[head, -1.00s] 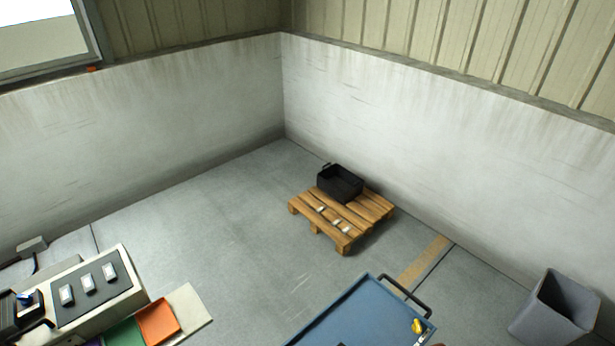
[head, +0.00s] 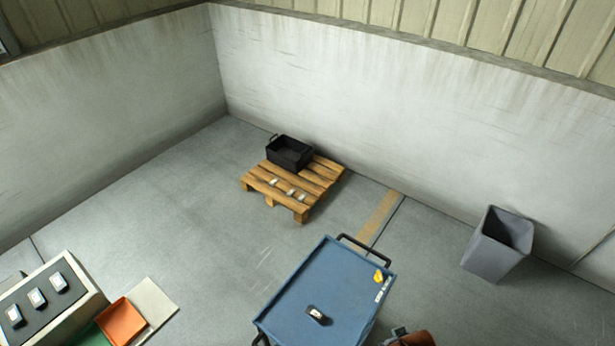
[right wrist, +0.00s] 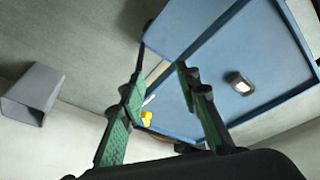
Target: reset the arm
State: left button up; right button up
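My right gripper (right wrist: 161,66) shows in the right wrist view with its two green-padded fingers spread apart and nothing between them. Behind the fingers is the blue trolley (right wrist: 215,45), apart from them as far as I can tell. My left gripper is in neither view. The trolley also shows in the head view (head: 305,285), with a small dark and silver part (head: 318,315) and a yellow item (head: 379,275) on its top. The small part also shows in the right wrist view (right wrist: 240,83).
A grey bin (head: 490,250) stands right of the trolley. A wooden pallet (head: 322,175) with a black crate (head: 290,160) and several small parts is by the wall. A bench (head: 75,315) with an orange tray (head: 121,322) is lower left. A reddish-brown item (head: 415,338) is cut off below.

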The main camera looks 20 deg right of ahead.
jog(key=s+a+f+g+b, duration=0.1)
jog(key=s+f+b, duration=0.1)
jog(key=f, duration=1.3)
jog(key=s+f+b, duration=0.1)
jog(key=f+b, duration=0.1)
jog(key=f, duration=1.2)
jog(key=s+f+n+g+b, duration=0.1)
jog(key=s+f+b, duration=0.3)
jog(key=s+f, duration=1.5)
notch_tip(320, 180, down, 4)
jog(key=shift+s+a+r+g+y+b, duration=0.1)
jog(key=shift+s+a+g+y+b, duration=0.2)
jog(key=shift+b, duration=0.1)
